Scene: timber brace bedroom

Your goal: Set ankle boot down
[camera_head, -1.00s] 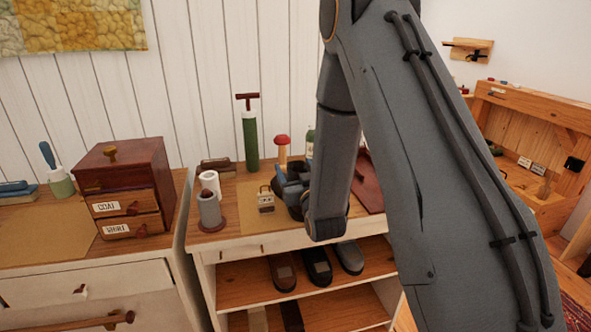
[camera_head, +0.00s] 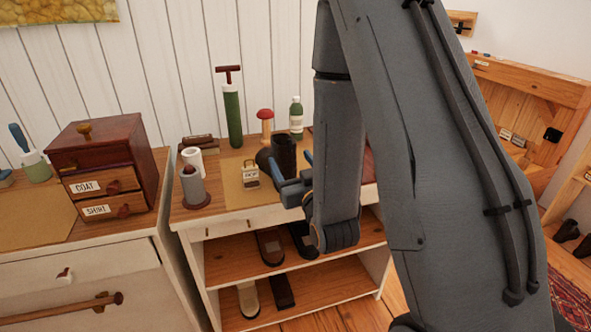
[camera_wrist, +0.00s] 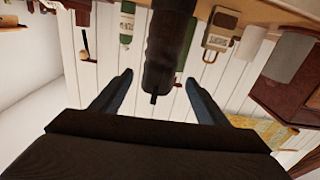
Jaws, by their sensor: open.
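The dark ankle boot (camera_head: 285,150) stands upright on the shoe cabinet's top (camera_head: 228,196), its shaft up and its foot partly hidden. In the wrist view, which is upside down, the boot (camera_wrist: 172,40) hangs from the top edge, beyond and between the fingertips. My gripper (camera_head: 291,168) is open and empty just in front of the boot, with its two blue fingers apart. It also shows in the wrist view (camera_wrist: 159,78), with clear space around the boot's shaft. I cannot tell whether a finger still touches the boot.
A tagged block (camera_head: 250,175), grey cylinder (camera_head: 193,187), white roll (camera_head: 192,160), green pump (camera_head: 232,115), red-topped item (camera_head: 265,120) and green bottle (camera_head: 296,118) crowd the top. Shoes (camera_head: 269,247) lie on shelves below. A drawer box (camera_head: 105,165) stands left.

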